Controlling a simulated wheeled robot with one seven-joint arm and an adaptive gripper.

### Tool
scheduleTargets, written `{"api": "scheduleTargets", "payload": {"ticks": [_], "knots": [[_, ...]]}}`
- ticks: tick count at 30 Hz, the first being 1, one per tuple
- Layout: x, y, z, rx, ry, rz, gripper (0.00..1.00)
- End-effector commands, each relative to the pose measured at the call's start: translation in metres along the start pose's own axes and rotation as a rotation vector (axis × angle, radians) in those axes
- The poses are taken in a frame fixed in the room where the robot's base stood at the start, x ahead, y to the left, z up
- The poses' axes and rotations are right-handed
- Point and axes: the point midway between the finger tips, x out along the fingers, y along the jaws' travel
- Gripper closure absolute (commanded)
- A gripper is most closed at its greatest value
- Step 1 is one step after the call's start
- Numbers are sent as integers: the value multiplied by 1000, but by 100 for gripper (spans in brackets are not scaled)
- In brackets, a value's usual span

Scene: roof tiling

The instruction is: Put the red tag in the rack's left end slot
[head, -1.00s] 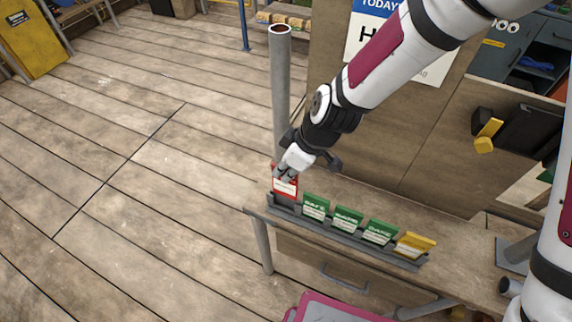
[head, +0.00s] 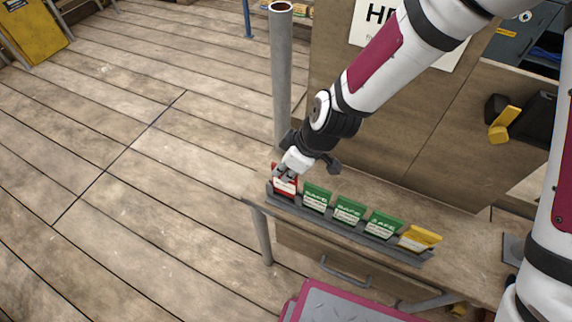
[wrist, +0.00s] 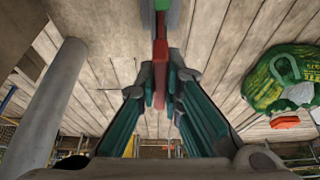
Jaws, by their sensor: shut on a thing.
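The red tag (head: 285,187) stands upright at the left end of the grey rack (head: 352,234) on the bench. Its lower edge is at the left end slot, behind the rack's front lip; I cannot tell how deep it sits. My gripper (head: 284,175) is above it, with its fingers shut on the tag's upper part. In the wrist view the tag (wrist: 160,62) shows edge-on between the fingertips. Green tags (head: 348,211) and a yellow tag (head: 419,238) stand in the slots to the right.
A grey upright pipe (head: 281,80) rises just behind the rack's left end. A wooden panel (head: 420,130) stands behind the bench (head: 460,248). A crimson-edged grey surface (head: 340,303) is in front, below the drawer handle. Open plank floor lies to the left.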

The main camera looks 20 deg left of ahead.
Motion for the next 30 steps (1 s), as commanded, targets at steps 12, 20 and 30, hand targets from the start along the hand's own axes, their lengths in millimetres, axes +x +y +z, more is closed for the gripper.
{"api": "scheduleTargets", "payload": {"ticks": [12,20,30], "knots": [[18,0,8,-1,-1,-2,100],[22,0,9,-1,-1,-1,100],[23,0,10,-1,0,-1,100]]}}
